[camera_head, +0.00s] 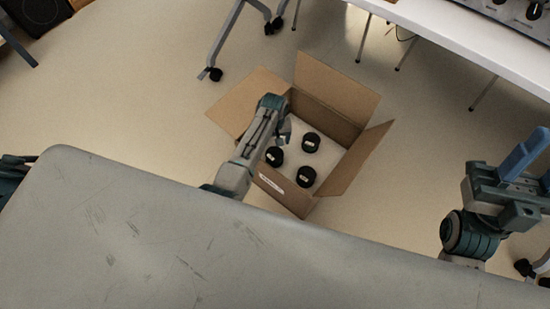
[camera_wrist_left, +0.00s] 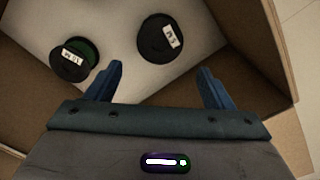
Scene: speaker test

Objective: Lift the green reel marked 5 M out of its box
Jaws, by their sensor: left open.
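Three black-topped reels stand in an open cardboard box on the floor: a back reel (camera_head: 311,142), a left reel (camera_head: 274,156) and a front reel (camera_head: 306,176). In the left wrist view, one reel (camera_wrist_left: 160,40) has a white label that seems to read 5 M; its side colour is hidden. Another reel (camera_wrist_left: 76,60) shows green below its black top, and its label looks like 10 M. My left gripper (camera_wrist_left: 160,70) is open and empty, its blue fingers pointing toward the 5 M reel, apart from it. My right gripper (camera_head: 522,155) is raised at the right, away from the box.
The box (camera_head: 345,165) has its flaps spread outward, and its walls stand around the reels on a pale liner. A grey scratched surface (camera_head: 200,240) fills the foreground. A white table (camera_head: 460,35) stands at the back right. Bare floor (camera_head: 140,90) lies left of the box.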

